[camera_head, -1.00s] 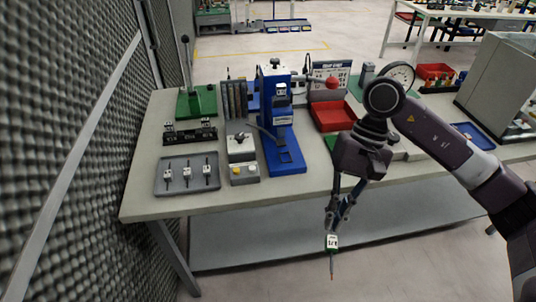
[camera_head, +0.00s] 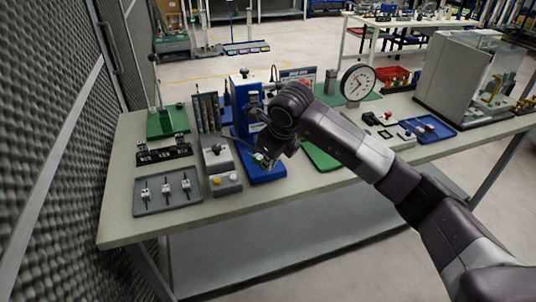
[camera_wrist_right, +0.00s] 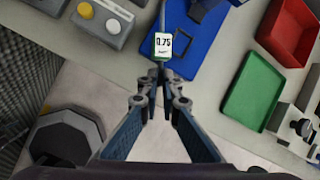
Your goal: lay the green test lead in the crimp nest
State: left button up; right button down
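My right gripper (camera_head: 263,161) is in front of the blue press (camera_head: 241,96), over or beside its blue base (camera_head: 269,176). In the right wrist view my right gripper (camera_wrist_right: 160,84) is shut on the green test lead (camera_wrist_right: 163,47), which has a white tag reading 0.75 with a green edge. The lead's thin end points away from the fingers, along the left edge of the blue base (camera_wrist_right: 190,45). The crimp nest is not clearly visible; my right arm hides part of the press. My left gripper is not in view.
A grey tray (camera_head: 141,208) with several tagged leads lies at the front left. A grey control box (camera_head: 225,184) with a yellow button stands left of the press. A green tray (camera_head: 318,158) and a dial gauge (camera_head: 357,82) are to the right. A foam wall borders the left.

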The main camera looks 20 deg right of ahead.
jog(key=w+m, duration=0.1)
jog(key=w+m+h, duration=0.1)
jog(key=m, duration=0.1)
jog(key=w+m+h, duration=0.1)
jog(key=w+m, duration=0.1)
jog(key=shift+w+d+r+b, duration=0.1)
jog(key=shift+d+r+b, duration=0.15)
jog(key=shift+d+b, duration=0.1)
jog(key=shift+h, duration=0.3)
jog(key=b, duration=0.4)
send_over(268, 175)
jog(key=shift+f, duration=2.15)
jog(key=shift+f+b, duration=0.5)
jog(key=shift+f, duration=0.15)
